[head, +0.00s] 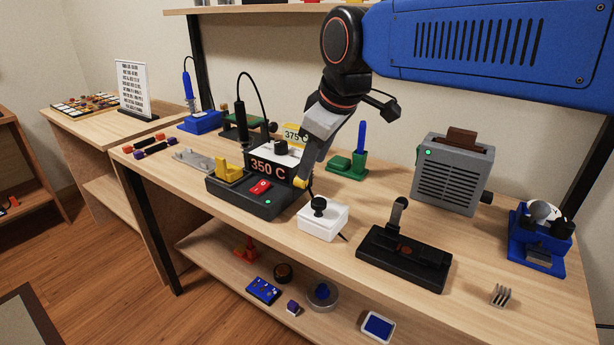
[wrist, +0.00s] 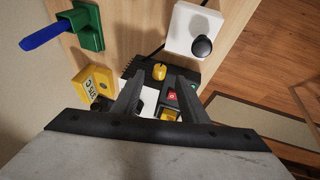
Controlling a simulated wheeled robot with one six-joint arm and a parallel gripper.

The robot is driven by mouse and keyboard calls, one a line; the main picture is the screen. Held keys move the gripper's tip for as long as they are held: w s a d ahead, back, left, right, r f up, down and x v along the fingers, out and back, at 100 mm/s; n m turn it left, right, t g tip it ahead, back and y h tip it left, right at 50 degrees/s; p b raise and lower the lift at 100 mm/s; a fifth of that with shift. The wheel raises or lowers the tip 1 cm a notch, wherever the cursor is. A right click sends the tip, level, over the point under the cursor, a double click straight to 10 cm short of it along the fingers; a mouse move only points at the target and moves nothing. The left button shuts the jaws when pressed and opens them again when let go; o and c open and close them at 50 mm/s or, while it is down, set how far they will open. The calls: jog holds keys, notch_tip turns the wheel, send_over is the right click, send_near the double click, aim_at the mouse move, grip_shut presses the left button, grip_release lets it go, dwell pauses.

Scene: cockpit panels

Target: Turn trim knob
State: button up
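A black soldering station (head: 255,203) on the bench reads "350 C" on its display (head: 268,167). A small yellow knob (head: 300,183) sits at its right end; the wrist view shows this knob (wrist: 159,71) from above. I cannot tell for sure that it is the trim knob. My gripper (head: 305,172) points down beside the station, close to the yellow knob. In the wrist view my gripper (wrist: 157,84) is open, its two fingers apart, with the knob just beyond the tips and roughly centred between them. I cannot tell whether they touch it.
A white box with a black knob (head: 318,207) stands just right of the station. A yellow block marked "375 C" (head: 293,134) and a green holder with a blue stick (head: 358,160) stand behind. A black device (head: 403,262) and a grey toaster (head: 455,170) are farther right.

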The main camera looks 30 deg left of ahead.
aim_at(301, 182)
jog(key=shift+x, duration=3.05)
grip_shut()
